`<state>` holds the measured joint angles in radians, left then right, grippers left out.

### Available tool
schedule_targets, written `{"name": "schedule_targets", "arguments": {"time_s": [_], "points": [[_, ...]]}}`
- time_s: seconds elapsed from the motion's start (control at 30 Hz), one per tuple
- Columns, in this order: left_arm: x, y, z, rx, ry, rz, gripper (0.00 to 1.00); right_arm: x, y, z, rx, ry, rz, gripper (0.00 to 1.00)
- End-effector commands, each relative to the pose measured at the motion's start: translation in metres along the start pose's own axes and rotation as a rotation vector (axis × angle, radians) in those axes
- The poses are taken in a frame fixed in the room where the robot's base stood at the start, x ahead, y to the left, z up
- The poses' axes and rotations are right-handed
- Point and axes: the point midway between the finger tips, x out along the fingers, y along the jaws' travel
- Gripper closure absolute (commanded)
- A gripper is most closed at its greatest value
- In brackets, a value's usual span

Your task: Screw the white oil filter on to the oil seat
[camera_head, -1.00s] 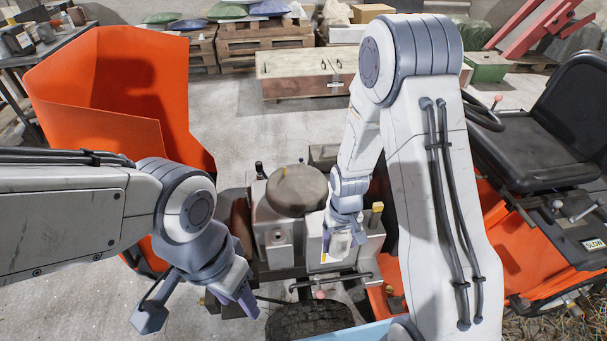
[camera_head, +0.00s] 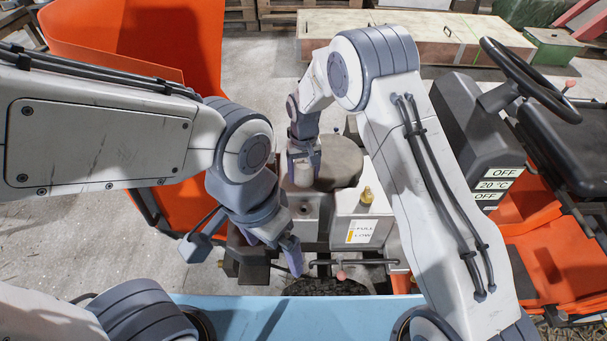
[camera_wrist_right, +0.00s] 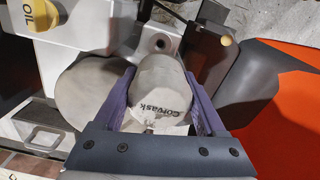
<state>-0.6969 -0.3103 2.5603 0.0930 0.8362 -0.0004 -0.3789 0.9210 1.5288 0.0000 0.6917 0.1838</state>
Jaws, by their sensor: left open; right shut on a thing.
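The white oil filter (camera_wrist_right: 160,90), a pale cylinder marked "Corvask", is held between the two purple fingers of my right gripper (camera_wrist_right: 158,110). In the head view the filter (camera_head: 303,180) shows below the right gripper (camera_head: 303,160), above a grey block. A round hole (camera_head: 304,209) in that block, which looks like the oil seat, lies just in front of the filter. The hole also shows in the right wrist view (camera_wrist_right: 160,43), apart from the filter. My left gripper (camera_head: 286,250) is open and empty, front-left of the engine.
To the right stands a white tank (camera_head: 362,222) with a yellow cap (camera_head: 367,194). Orange body panels (camera_head: 185,55) and the steering column (camera_head: 480,130) flank the engine. A thin bar (camera_head: 355,262) crosses in front.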

Motion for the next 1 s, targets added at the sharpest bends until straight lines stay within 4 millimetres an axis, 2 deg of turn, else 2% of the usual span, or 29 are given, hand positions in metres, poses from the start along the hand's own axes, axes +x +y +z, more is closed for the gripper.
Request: {"name": "schedule_targets", "arguments": {"time_s": [0.37,1.0], "points": [[-0.004,0.0,0.0,0.0,0.0,0.0,0.0,-0.002,0.0,0.001,-0.001,0.001,0.0,1.0],[0.035,-0.003,0.002,0.0,0.0,0.0,0.0,0.061,-0.001,0.002,-0.001,0.0,0.0,1.0]]}}
